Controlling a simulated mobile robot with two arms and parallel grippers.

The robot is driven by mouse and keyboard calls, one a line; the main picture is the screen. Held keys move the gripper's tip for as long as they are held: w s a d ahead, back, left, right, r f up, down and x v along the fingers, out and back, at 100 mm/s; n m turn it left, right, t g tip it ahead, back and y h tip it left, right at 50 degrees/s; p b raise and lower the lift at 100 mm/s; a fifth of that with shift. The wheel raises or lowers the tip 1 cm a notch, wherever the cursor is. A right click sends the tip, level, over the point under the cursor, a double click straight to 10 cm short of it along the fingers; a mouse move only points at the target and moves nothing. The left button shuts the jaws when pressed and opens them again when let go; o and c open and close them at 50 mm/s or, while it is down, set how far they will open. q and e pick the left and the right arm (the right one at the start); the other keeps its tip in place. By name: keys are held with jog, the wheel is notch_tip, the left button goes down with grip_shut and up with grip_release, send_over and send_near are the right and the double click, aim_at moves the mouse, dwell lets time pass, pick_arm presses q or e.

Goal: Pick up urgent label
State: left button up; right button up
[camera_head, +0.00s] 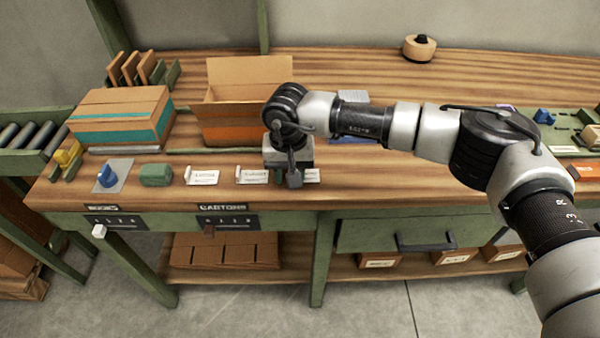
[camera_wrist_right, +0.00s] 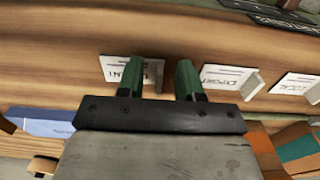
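The urgent label (camera_wrist_right: 113,68) is a small white card with dark print and an upright tab (camera_wrist_right: 160,78), lying on the wooden bench. In the head view its right end (camera_head: 313,176) shows beside my right gripper (camera_head: 288,178), which hides the rest. In the right wrist view my right gripper (camera_wrist_right: 157,72) is open. Its two green fingers are well apart over the card, with the tab between them and apart from both. I cannot tell the height of the fingertips over the bench. My left gripper is not in view.
The export label (camera_head: 252,175) and local label (camera_head: 202,177) lie to the left in the head view. Farther left are a green block (camera_head: 155,175) and a blue-handled stamp (camera_head: 108,178). An open carton (camera_head: 240,130) stands behind. The bench's back right is mostly clear.

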grip_shut()
jog(key=shift+r, duration=0.1)
